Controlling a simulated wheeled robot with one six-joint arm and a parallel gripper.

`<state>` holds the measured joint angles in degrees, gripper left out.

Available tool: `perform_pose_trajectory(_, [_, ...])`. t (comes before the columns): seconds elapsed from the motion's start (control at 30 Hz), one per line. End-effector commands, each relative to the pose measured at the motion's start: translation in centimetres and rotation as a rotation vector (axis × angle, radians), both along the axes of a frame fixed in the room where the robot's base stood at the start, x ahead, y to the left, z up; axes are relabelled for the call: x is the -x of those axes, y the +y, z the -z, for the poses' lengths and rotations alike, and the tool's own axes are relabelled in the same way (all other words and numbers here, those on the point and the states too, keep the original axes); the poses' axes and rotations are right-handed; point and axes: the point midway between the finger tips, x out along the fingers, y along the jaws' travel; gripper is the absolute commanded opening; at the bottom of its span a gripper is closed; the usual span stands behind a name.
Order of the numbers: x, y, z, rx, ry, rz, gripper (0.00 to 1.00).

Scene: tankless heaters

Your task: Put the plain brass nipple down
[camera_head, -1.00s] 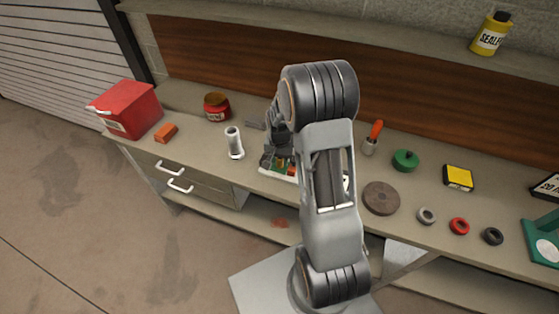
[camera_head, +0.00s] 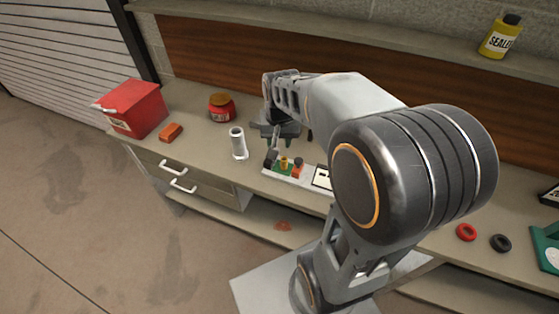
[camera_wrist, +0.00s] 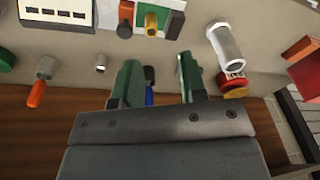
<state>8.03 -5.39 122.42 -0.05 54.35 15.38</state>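The plain brass nipple (camera_head: 283,162) stands upright on the green patch of a small white tray (camera_head: 302,181) on the bench. It also shows in the wrist view (camera_wrist: 151,22), near the top, beside an orange-brown piece and a dark piece. My gripper (camera_head: 281,146) is above the bench just behind the tray. In the wrist view its two green fingers (camera_wrist: 158,78) are apart, with nothing gripped between them. A blue-handled item (camera_wrist: 149,93) shows in the gap, apparently lying on the bench beyond. The nipple is clear of the fingers.
A silver cylinder (camera_head: 238,143) stands left of the tray, with a red jar (camera_head: 221,107) behind it. An orange block (camera_head: 171,132) and a red toolbox (camera_head: 135,108) are further left. Red (camera_head: 466,232) and black (camera_head: 500,243) rings lie at the right. My arm hides the bench's middle.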

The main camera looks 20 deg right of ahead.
Motion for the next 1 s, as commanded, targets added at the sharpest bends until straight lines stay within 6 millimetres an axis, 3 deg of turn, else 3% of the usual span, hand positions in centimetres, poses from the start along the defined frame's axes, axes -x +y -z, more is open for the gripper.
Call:
perform_pose_trajectory(0.03, [1.6, 0.9, -1.1, 0.011, -0.038, -0.056, 0.39])
perform_pose_trajectory(0.2, [6.1, 3.2, -2.8, 0.047, -0.133, -0.23, 0.39])
perform_pose_trajectory(0.4, [9.4, 4.5, -3.1, 0.079, -0.206, -0.359, 0.39])
perform_pose_trajectory(0.6, [10.4, 4.9, -3.1, 0.09, -0.229, -0.4, 0.39])
perform_pose_trajectory(1.0, [10.4, 4.9, -3.1, 0.089, -0.228, -0.399, 0.39])
